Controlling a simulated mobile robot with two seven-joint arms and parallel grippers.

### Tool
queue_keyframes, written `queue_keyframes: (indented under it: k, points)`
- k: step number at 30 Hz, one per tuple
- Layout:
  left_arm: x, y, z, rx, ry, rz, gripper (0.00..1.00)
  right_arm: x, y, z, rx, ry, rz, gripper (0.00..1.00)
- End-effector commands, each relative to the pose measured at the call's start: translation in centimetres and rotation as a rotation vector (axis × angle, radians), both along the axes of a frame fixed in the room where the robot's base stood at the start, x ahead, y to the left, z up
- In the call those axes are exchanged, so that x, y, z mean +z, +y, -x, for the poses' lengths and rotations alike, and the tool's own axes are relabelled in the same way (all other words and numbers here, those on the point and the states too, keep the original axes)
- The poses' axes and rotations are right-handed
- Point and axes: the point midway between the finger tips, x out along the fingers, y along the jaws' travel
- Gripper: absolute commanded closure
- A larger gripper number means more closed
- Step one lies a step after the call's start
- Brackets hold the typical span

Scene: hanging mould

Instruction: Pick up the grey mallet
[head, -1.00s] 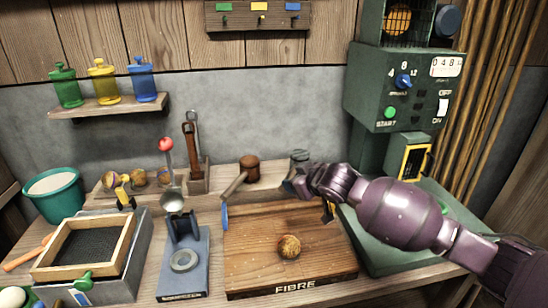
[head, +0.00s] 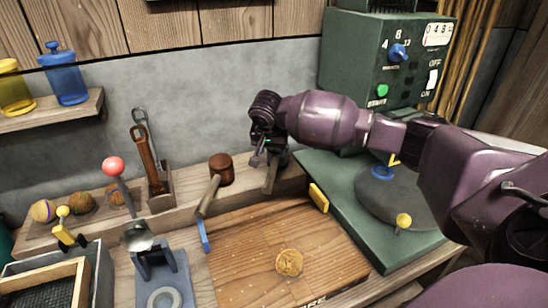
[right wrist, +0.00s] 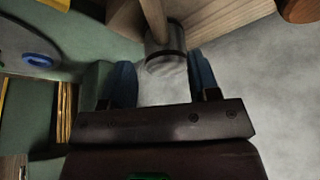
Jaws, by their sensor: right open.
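The grey mallet's handle (head: 270,178) shows on the raised back ledge in the head view, right of the brown mallet; its head is mostly hidden by my right gripper (head: 268,155). In the right wrist view the mallet's grey cylindrical head (right wrist: 165,48) lies ahead of the opening between the two blue fingertips of my right gripper (right wrist: 163,80), with its pale handle running up from it. The gripper is open and empty, close to the head. I cannot tell whether it touches. My left gripper is out of view.
A brown mallet (head: 221,168) stands left of my gripper. A wooden board (head: 245,250) bears a round fibre lump (head: 289,262). The green machine (head: 385,70) and its base stand to the right. Tools stand in a holder (head: 158,188) to the left. The grey wall (head: 230,90) is close behind.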

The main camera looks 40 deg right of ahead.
Motion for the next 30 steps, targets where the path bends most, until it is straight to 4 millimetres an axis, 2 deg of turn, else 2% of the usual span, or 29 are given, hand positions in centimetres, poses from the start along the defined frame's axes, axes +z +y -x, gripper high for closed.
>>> queue_keyframes:
  k: [1,6,9,15,24,30]
  points:
    - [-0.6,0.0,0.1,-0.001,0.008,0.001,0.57,-1.1,-0.2,-0.1,0.000,0.006,0.002,0.45]
    - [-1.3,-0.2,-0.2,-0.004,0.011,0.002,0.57,-3.5,-0.9,-0.8,0.001,0.007,0.001,0.45]
    - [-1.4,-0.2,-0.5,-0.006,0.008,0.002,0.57,-4.5,-1.2,-1.1,0.001,0.006,0.001,0.45]
    - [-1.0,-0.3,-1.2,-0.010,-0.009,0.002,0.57,-5.3,-1.5,-1.3,0.003,0.003,0.002,0.45]
    - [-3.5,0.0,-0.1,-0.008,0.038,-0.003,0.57,-9.3,-2.6,-2.1,0.002,0.009,0.001,0.45]
    - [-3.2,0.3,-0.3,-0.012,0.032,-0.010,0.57,-9.4,-2.8,-2.4,0.003,-0.001,0.001,0.45]
